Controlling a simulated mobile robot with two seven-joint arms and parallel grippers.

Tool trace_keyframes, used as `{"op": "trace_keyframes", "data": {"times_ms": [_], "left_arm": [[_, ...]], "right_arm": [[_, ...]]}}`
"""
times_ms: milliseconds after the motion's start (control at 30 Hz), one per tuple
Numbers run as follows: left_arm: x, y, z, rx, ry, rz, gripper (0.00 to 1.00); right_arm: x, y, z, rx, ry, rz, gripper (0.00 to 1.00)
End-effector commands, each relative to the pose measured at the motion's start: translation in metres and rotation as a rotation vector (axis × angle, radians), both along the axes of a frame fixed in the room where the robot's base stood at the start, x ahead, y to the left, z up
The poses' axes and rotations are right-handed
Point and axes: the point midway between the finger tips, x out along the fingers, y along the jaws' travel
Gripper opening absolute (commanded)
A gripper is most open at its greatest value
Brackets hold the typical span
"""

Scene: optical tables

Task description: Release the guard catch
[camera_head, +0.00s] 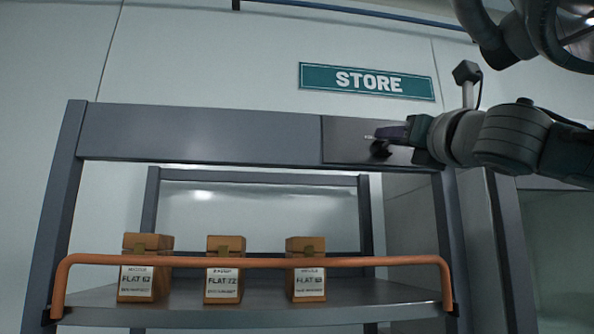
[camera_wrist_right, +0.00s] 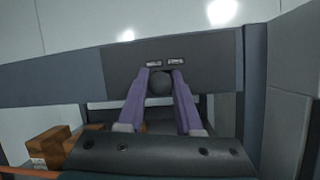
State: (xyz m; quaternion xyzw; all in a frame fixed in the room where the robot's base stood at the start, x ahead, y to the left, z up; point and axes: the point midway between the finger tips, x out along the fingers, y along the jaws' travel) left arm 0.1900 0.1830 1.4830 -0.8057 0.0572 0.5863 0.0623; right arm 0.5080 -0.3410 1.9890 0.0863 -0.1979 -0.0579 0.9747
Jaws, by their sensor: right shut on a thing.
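The guard catch shows as a dark round knob (camera_head: 380,148) on a dark plate (camera_head: 343,138) at the right end of the shelf frame's top beam. My right gripper (camera_head: 385,135) reaches in from the right and is at the knob. In the right wrist view the knob (camera_wrist_right: 160,83) sits between the purple fingertips of my right gripper (camera_wrist_right: 160,75), which are shut on it. Two small labelled marks (camera_wrist_right: 166,63) show on the plate just above the knob. An orange guard bar (camera_head: 250,261) runs across the front of the shelf. My left gripper is not in view.
Three brown boxes with white labels, FLAT 62 (camera_head: 137,283), FLAT 72 (camera_head: 223,286) and a third (camera_head: 309,284), stand on the grey shelf (camera_head: 375,297) behind the bar. A green STORE sign (camera_head: 367,81) hangs on the wall above. The right upright (camera_head: 443,225) stands below my right gripper.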

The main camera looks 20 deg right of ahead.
Motion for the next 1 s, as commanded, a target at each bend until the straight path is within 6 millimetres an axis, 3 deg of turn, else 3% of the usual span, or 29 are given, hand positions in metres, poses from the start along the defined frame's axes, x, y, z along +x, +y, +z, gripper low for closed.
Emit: {"op": "trace_keyframes", "data": {"times_ms": [500, 1000], "left_arm": [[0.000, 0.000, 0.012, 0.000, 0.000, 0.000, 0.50], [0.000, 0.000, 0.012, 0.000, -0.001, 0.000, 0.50]], "right_arm": [[0.000, -0.026, 0.000, 0.004, 0.002, 0.418, 0.00], [0.001, -0.032, -0.001, 0.003, 0.002, 0.575, 0.00]]}}
